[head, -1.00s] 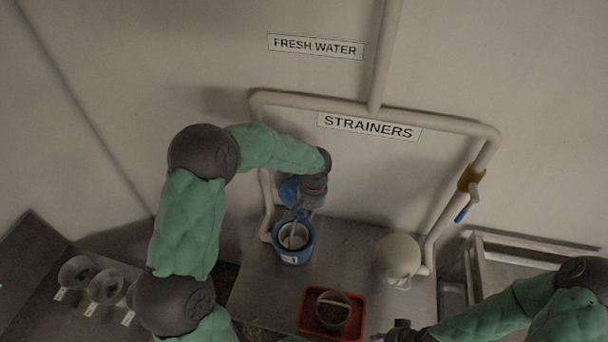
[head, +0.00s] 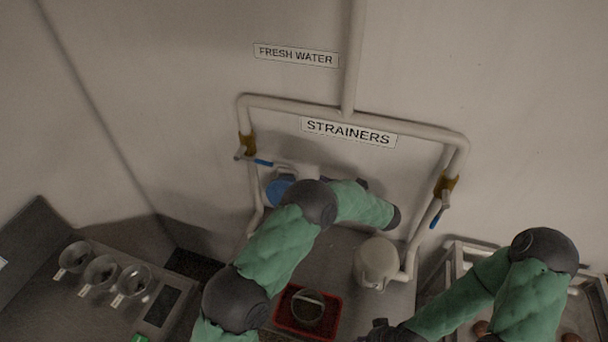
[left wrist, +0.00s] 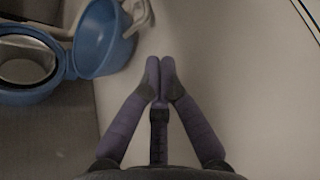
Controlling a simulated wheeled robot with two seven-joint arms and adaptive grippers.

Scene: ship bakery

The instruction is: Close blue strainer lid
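The blue strainer body (left wrist: 28,88) shows at the left of the left wrist view, open at the top with a metal basket inside. Its blue lid (left wrist: 103,38) is hinged up beside it, standing open. In the head view the lid (head: 277,191) shows behind my left arm, which hides the strainer body. My left gripper (left wrist: 160,75) has its fingertips together with nothing between them, to the right of the lid and apart from it. My arm hides its fingers in the head view. My right gripper (head: 378,332) is low in the head view, its fingers unclear.
A closed cream strainer (head: 377,262) stands right of my left arm. A red tray (head: 318,331) with a round container lies in front. Pipes with a left valve (head: 247,146) and a right valve (head: 445,186) run along the wall. Glass bowls (head: 101,272) stand at left.

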